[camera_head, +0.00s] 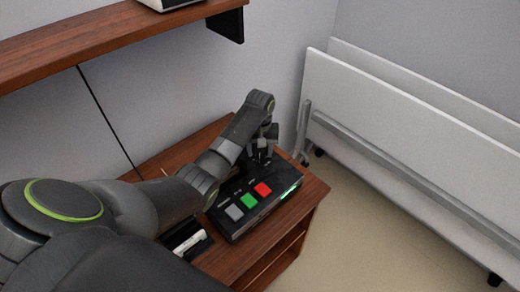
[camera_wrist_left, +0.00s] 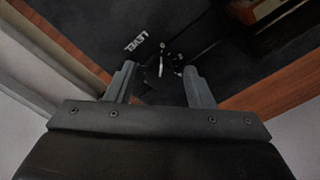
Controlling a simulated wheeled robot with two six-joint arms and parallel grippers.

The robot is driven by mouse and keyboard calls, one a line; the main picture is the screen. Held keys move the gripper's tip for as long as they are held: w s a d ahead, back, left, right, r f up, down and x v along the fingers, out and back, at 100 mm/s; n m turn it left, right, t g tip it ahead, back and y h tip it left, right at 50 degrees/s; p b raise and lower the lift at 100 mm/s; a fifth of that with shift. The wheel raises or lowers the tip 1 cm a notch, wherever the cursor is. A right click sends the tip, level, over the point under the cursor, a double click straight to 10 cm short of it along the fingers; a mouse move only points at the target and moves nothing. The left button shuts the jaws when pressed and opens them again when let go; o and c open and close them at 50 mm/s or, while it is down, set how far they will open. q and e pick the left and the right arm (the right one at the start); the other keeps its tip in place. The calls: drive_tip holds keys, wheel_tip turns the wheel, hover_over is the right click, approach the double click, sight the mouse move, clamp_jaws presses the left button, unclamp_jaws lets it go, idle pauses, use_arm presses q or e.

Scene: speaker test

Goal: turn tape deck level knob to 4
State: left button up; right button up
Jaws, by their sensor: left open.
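The tape deck (camera_head: 236,225) is a black box on a wooden stand, with grey, green and red buttons on top and a green light at its right side. My left gripper (camera_head: 262,154) points down over its far end. In the left wrist view the level knob (camera_wrist_left: 161,66) is a dark round dial with a pale pointer line, beside the word LEVEL on the deck top (camera_wrist_left: 105,22). The open fingers of my left gripper (camera_wrist_left: 161,84) stand on either side of the knob. I cannot tell whether they touch it. The scale numbers are too small to read. My right gripper is not in view.
The wooden stand (camera_head: 314,196) has shelves below. A white and black object (camera_head: 188,241) lies left of the deck. A wooden wall shelf (camera_head: 110,38) hangs above. Folded white panels (camera_head: 400,118) stand at the right. The floor (camera_head: 370,235) in front is clear.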

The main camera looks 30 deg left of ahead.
use_arm(q)
drive_tip(key=c, duration=1)
